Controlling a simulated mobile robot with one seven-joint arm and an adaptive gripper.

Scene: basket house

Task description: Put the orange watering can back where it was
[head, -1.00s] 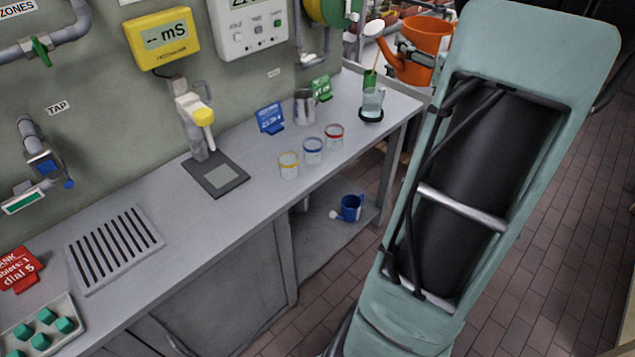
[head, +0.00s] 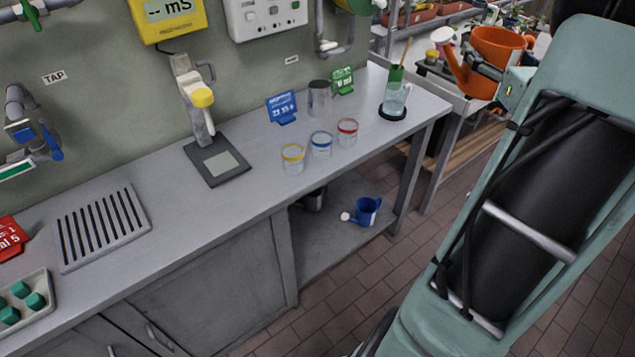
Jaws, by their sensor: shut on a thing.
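The orange watering can (head: 499,48) is at the upper right of the head view, its spout and pale pink rose reaching left. It is roughly upright and appears held up in front of the planting bench behind. My gripper (head: 480,63) is at the can's near left side, shut on it. My own arm hides part of the area to the right, and the exact finger contact is small and hard to see.
A grey worktop (head: 235,215) runs along the wall. It bears yellow, blue and red-rimmed cups, a blue sign (head: 282,108), a green sign (head: 342,81) and a glass jar (head: 396,97). A blue watering can (head: 366,211) stands on the lower shelf. Brick floor lies open to the right.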

